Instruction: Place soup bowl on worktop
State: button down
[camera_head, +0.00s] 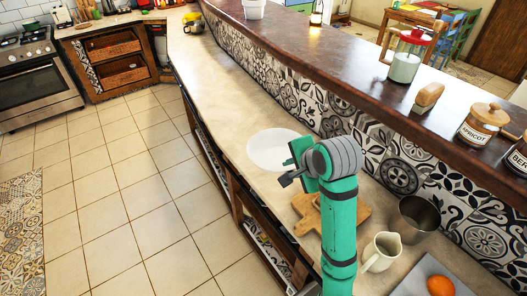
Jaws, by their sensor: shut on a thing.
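A white soup bowl (268,150) is over the pale worktop (232,107), upright, in the head view. My gripper (291,165), at the end of my green arm, is shut on the bowl's near right rim. My wrist hides the fingertips and part of that rim. I cannot tell whether the bowl's base touches the worktop or is slightly above it.
A wooden board (308,213), a metal pot (416,215), a cream jug (381,251) and an orange (440,286) stand on the near worktop. A raised dark ledge (345,66) with jars runs along the right.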

aim_at(284, 159)
jog(key=shift+w+a, duration=0.1)
jog(key=shift+a, duration=0.25)
jog(key=shift+w+a, duration=0.2)
jog(key=shift+w, duration=0.05)
jog(key=shift+w+f, duration=0.45)
jog(key=shift+w, duration=0.3)
jog(key=shift+w+d+f, duration=0.1)
jog(key=shift+w+f, duration=0.15)
jog(key=shift+w, duration=0.35)
jog(key=shift+w+f, duration=0.25)
jog(key=shift+w, duration=0.4)
jog(key=shift+w+d+f, duration=0.1)
jog(key=shift+w+f, duration=0.15)
jog(key=shift+w, duration=0.35)
jog(key=shift+w+a+f, duration=0.15)
jog(key=shift+w+f, duration=0.2)
jog(key=shift+w, duration=0.25)
jog(key=w+f, duration=0.6)
jog(key=shift+w+d+f, duration=0.15)
jog(key=shift+w+d, duration=0.1)
jog(key=shift+w, duration=0.05)
jog(key=shift+w+f, duration=0.2)
jog(key=shift+f, duration=1.55)
jog(key=c, duration=1.7)
grip_release()
jog(key=shift+o, duration=0.2)
jog(key=v, duration=1.2)
jog(key=shift+d, duration=0.1)
